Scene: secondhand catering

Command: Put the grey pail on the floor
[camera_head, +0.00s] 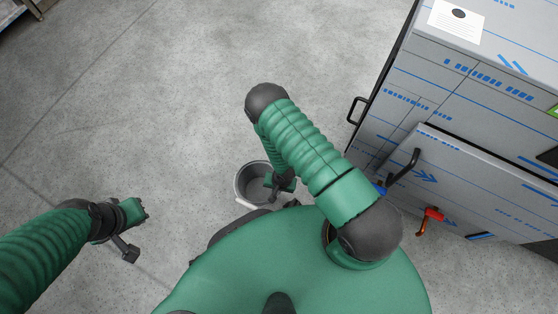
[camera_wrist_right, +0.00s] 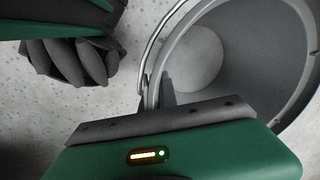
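The grey pail (camera_head: 242,186) is just in front of my body in the head view, its open top facing up. In the right wrist view the pail (camera_wrist_right: 256,50) fills the right side, and its wire handle (camera_wrist_right: 158,40) hangs along the left of the rim. My right gripper (camera_head: 281,184) is at the pail's right side. In the wrist view a dark finger (camera_wrist_right: 168,92) overlaps the rim; its grip is hidden. I cannot tell whether the pail's base touches the floor. My left gripper (camera_head: 132,232) is over the floor at left, away from the pail, seemingly empty.
A steel cabinet (camera_head: 395,115) with blue-printed film and black handles stands at right; a red-handled item (camera_head: 430,219) is on its front. A paper sheet (camera_head: 457,20) lies on top. A shelf edge (camera_head: 17,12) shows at top left. The concrete floor (camera_head: 180,90) ahead is clear.

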